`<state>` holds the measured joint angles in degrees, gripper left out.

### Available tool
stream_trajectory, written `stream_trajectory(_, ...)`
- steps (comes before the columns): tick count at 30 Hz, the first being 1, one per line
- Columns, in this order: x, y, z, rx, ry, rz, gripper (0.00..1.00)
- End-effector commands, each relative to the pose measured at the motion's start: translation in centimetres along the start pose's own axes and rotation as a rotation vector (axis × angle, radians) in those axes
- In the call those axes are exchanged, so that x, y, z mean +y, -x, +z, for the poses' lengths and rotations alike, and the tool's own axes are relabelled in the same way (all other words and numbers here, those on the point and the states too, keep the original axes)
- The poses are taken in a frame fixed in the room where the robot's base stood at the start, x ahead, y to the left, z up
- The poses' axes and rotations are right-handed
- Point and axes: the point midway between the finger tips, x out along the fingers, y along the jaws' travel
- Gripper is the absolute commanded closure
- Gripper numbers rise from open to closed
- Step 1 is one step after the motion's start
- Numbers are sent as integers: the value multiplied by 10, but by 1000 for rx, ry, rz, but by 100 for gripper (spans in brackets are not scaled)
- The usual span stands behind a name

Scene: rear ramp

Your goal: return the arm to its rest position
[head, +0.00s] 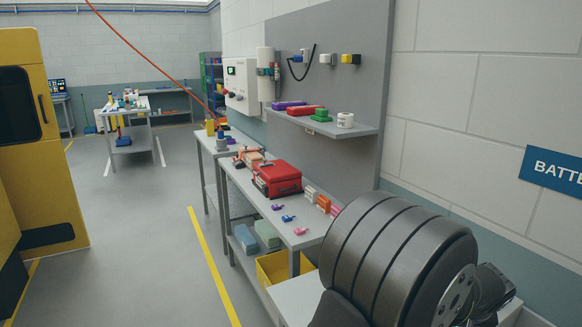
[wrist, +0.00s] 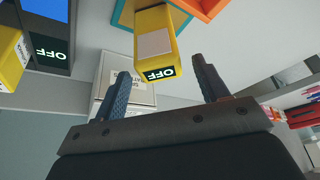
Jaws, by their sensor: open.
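My gripper (wrist: 163,75) shows in the wrist view with its two dark fingers spread wide apart. It is open, and nothing is clamped between the fingers. A yellow box with a dark "OFF" display (wrist: 158,55) appears beyond and between the fingertips. It looks apart from them, but the exact gap is hard to tell. My gripper does not show in the head view, so how the arm is posed overall cannot be told.
In the head view, a grey workbench (head: 244,187) carries a red toolbox (head: 277,180) and small parts. A wall shelf (head: 322,124) is above.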

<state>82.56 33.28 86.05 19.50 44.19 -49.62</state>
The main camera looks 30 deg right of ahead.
Motion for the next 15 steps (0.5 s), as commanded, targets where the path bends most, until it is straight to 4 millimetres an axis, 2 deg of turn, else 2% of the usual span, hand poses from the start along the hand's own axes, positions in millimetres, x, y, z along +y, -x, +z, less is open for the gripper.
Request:
stream_trajectory(1, -1, -12, 1, -3, 0, -3, 33)
stream_trajectory(6, -1, -42, 2, -2, -1, -2, 33)
stream_trajectory(7, 0, -30, -4, 5, 1, 3, 33)
stream_trajectory(12, 0, 4, -17, 5, 1, 2, 33)
stream_trajectory(15, 10, 19, -5, 3, -3, 3, 33)
